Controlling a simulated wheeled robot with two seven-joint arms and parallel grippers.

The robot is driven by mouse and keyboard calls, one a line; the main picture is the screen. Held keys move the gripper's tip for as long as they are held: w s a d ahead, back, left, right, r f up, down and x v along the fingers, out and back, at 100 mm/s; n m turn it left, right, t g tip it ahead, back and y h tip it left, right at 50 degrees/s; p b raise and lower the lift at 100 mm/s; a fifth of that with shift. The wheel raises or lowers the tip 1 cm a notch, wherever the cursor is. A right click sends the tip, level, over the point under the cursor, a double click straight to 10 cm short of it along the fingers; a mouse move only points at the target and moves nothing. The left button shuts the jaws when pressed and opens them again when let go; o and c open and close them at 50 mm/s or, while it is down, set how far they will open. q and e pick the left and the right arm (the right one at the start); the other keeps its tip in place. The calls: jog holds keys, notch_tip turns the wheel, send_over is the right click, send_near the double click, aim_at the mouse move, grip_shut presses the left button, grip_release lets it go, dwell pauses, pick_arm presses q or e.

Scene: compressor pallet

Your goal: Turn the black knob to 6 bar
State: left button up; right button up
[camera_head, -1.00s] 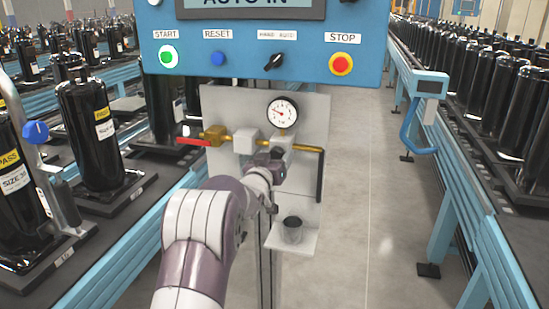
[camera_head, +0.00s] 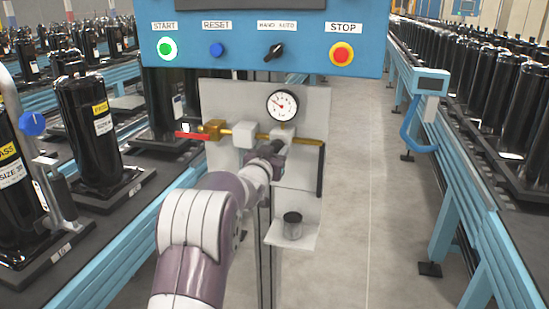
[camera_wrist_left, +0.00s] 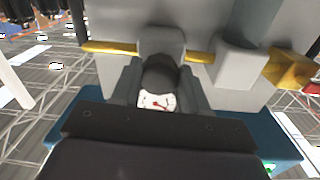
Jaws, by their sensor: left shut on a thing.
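The black knob (camera_wrist_left: 160,76) shows in the left wrist view between the two fingers of my left gripper (camera_wrist_left: 160,88), which is shut on it. The knob sits on the front of a grey regulator body (camera_wrist_left: 162,42) on a brass pipe. In the head view my left gripper (camera_head: 268,152) covers the knob, in front of the regulator (camera_head: 284,134). The round pressure gauge (camera_head: 282,105) is just above it, its red needle pointing up and left; the numbers are too small to read. The gauge also shows in the wrist view (camera_wrist_left: 157,101). My right gripper is not in view.
A blue control box (camera_head: 300,62) with buttons hangs above the grey panel (camera_head: 310,110). A red-handled valve (camera_head: 192,135) is on the pipe's left. A small shelf (camera_head: 305,240) with a dark cup (camera_head: 292,226) is below. Conveyors with black cylinders flank both sides.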

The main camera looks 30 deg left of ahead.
pick_arm(q)
jog(key=m+b, duration=1.3)
jog(key=m, duration=0.8)
jog(key=shift+y, duration=0.4)
jog(key=shift+m+b, duration=0.3)
jog(key=shift+m, duration=0.1)
jog(key=o, duration=1.1)
jog(key=shift+r, duration=0.1)
jog(key=shift+c, duration=0.2)
jog(key=shift+s, duration=0.1)
